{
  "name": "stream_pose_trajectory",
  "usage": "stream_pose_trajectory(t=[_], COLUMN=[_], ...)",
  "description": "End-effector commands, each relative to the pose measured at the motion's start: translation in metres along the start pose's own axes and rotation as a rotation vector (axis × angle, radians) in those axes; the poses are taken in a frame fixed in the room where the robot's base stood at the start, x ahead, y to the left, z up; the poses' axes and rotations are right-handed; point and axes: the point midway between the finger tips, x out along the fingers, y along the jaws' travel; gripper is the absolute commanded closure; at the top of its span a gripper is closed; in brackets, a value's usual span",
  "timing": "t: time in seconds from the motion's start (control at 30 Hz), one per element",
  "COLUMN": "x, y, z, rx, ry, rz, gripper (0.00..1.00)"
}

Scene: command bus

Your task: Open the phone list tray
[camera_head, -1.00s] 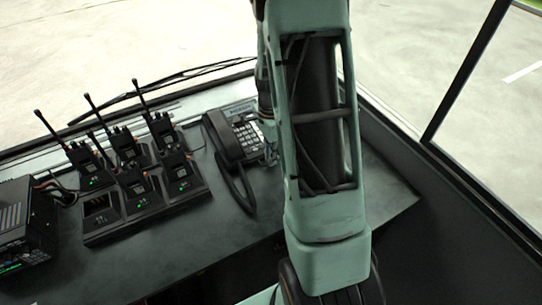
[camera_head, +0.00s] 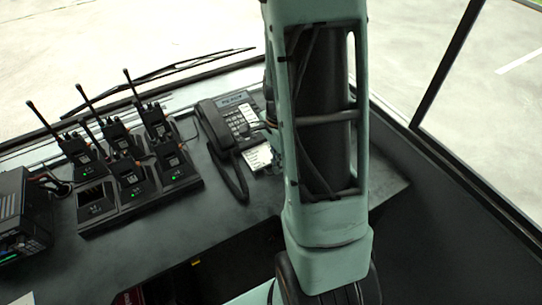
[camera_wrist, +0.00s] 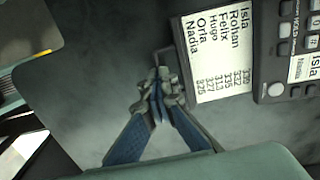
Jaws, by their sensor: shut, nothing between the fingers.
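The desk phone (camera_head: 222,122) is black and stands on the dark console; part of it shows at the right of the wrist view (camera_wrist: 268,72). The phone list tray (camera_head: 258,157) sticks out from the phone's front edge. In the wrist view its white card (camera_wrist: 215,50) shows printed names and numbers, with a dark rim and a small dark tab at its outer end. My gripper (camera_wrist: 161,84) is shut and empty, its fingertips right at that tab; I cannot tell whether they touch. In the head view my arm hides most of the gripper.
Several handheld radios in a charging dock (camera_head: 140,184) stand left of the phone. A black radio unit (camera_head: 22,212) is at the far left. Bare console surface (camera_head: 225,215) lies in front of the phone, ending at a front edge. The windscreen is behind.

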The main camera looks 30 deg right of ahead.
Motion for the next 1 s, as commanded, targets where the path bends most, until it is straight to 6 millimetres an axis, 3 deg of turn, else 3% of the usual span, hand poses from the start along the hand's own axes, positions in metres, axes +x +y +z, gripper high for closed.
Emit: stream_pose_trajectory(t=[0.1, 0.4, 0.53, 1.0], x=[0.0025, 0.0029, 0.0030, -0.0053], y=[0.0094, 0.0097, 0.0097, 0.0077], z=[0.0006, 0.0007, 0.0008, 0.0003], rx=[0.001, 0.001, 0.001, -0.001], ry=[-0.002, -0.002, -0.002, 0.000], rz=[0.007, 0.007, 0.008, 0.003], gripper=[1.00, 0.99, 0.88, 0.88])
